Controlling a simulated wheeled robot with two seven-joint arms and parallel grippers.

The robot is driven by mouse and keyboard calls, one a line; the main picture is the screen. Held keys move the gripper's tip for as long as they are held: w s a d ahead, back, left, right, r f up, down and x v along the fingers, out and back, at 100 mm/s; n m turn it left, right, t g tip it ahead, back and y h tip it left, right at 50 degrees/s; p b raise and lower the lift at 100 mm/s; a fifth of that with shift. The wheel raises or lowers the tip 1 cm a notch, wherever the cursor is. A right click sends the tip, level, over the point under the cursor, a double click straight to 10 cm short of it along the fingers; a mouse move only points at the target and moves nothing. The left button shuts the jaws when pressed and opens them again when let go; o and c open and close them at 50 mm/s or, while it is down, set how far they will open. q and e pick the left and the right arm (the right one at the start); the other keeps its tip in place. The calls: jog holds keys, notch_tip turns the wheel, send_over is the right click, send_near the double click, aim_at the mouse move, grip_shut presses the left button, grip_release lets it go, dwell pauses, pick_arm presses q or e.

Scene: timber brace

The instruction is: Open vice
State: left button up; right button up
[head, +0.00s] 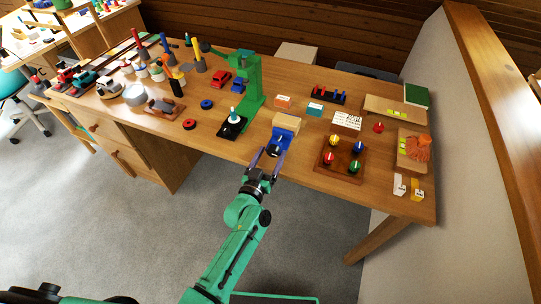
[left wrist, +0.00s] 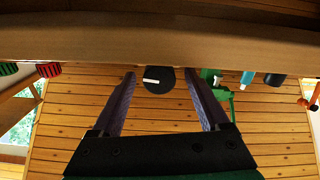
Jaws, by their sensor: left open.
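The blue vice (head: 279,139) stands at the table's front edge, with a light wooden block (head: 287,122) at its top; I cannot tell whether the block is clamped. A round black knob (left wrist: 158,80) with a white mark shows in the left wrist view, at the vice's front. My left gripper (head: 268,155) is open in front of the vice. In the left wrist view its two purple fingers (left wrist: 160,75) stand on either side of the knob, with gaps between; I cannot tell how deep it lies between them. My right gripper is not in view.
The wooden table (head: 220,149) has a brown board with coloured knobs (head: 341,158) right of the vice. A green stand (head: 254,80) and a black-based piece (head: 232,126) are at its left. Cars, pots and tools crowd the left side. The floor in front is clear.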

pick_arm(q)
grip_shut()
jog(key=shift+n, duration=2.8)
grip_release()
jog(key=shift+s, duration=0.1)
